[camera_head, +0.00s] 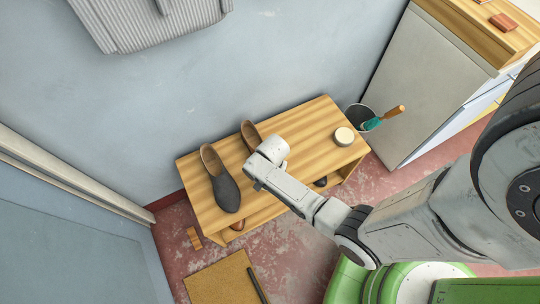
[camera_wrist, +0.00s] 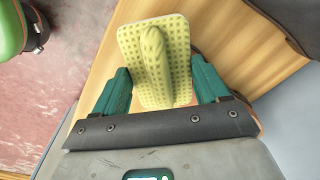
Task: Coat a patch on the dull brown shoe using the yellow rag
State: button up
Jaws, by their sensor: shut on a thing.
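A yellow patterned rag (camera_wrist: 137,48) sits between the green fingers of my gripper (camera_wrist: 160,82) in the wrist view; a bunched fold of it is pinched. In the head view my gripper's end (camera_head: 270,152) is above the wooden bench and hides the rag. A brownish shoe (camera_head: 250,132) shows its heel end behind my gripper; the rest is hidden. A dark grey shoe (camera_head: 225,188) with a tan lining lies to its left. In the wrist view a thin brownish edge shows beside the rag; I cannot tell whether the rag touches the shoe.
The wooden bench (camera_head: 315,125) stands against the wall. A round pale-topped tin (camera_head: 344,136) is at its right end. Beyond it is a dark bin (camera_head: 358,113) with a green and wooden-handled tool (camera_head: 384,118). Other shoes show partly under the bench. A cabinet (camera_head: 430,85) stands right.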

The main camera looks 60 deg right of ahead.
jog(key=shift+s+a+r+p, duration=0.1)
jog(key=shift+s+r+p, duration=0.05)
jog(key=shift+r+p, duration=1.2)
jog(key=shift+s+r+p, duration=0.1)
jog(key=shift+r+p, duration=1.15)
jog(key=shift+r, duration=0.15)
jog(key=shift+r, duration=0.1)
notch_tip(320, 180, up, 3)
jog(key=p, duration=0.3)
jog(key=shift+s+a, duration=0.1)
